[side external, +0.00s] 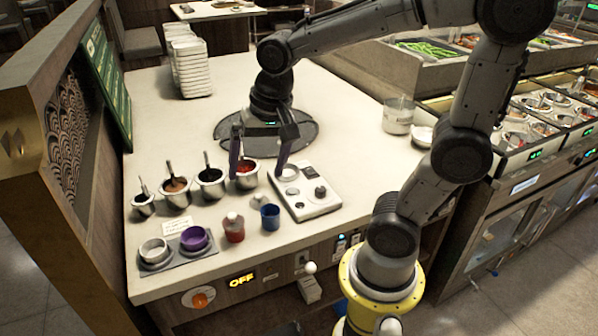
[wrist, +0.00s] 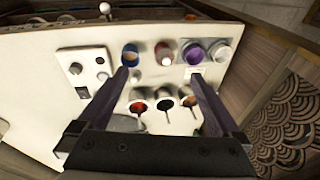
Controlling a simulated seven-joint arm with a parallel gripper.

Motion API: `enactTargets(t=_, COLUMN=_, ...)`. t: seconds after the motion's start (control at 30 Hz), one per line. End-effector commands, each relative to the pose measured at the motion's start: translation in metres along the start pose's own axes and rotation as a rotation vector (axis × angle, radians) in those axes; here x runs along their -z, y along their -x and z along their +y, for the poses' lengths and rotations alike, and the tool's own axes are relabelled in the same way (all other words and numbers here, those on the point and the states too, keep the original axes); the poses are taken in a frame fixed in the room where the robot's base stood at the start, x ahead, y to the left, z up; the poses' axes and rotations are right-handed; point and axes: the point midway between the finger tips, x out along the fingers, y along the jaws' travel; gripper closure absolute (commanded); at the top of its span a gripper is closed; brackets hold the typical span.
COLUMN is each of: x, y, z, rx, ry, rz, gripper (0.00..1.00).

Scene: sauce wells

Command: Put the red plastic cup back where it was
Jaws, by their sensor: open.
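The red cup (side external: 233,232) stands upright on the counter near its front edge, with a pale rounded shape at its top. It also shows in the wrist view (wrist: 160,48), beyond my fingertips. The blue cup (side external: 270,217) stands to its right in the side view. No cup is between the fingers.
Several metal sauce wells (side external: 176,194) with ladles stand in a row behind the cups. A white panel with knobs (side external: 318,206) lies to the right. A small sign (side external: 177,227) stands by the tray.

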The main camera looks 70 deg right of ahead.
Motion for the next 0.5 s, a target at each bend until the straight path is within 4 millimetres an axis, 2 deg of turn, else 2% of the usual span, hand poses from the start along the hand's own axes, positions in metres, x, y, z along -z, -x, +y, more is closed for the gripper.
enactTargets(t=0.03, x=-0.012, y=0.013, z=0.01, rx=0.033, ry=0.124, rz=0.032, gripper=0.0)
enactTargets(t=0.1, x=-0.026, y=0.024, z=0.024, rx=0.065, ry=0.306, rz=0.073, gripper=0.0)
enactTargets(t=0.23, x=-0.048, y=0.035, z=0.046, rx=0.1, ry=0.589, rz=0.148, gripper=0.0)
enactTargets(t=0.4, x=-0.064, y=0.038, z=0.062, rx=0.113, ry=0.806, rz=0.211, gripper=0.0)
enactTargets(t=0.5, x=-0.067, y=0.038, z=0.065, rx=0.114, ry=0.855, rz=0.224, gripper=0.0)
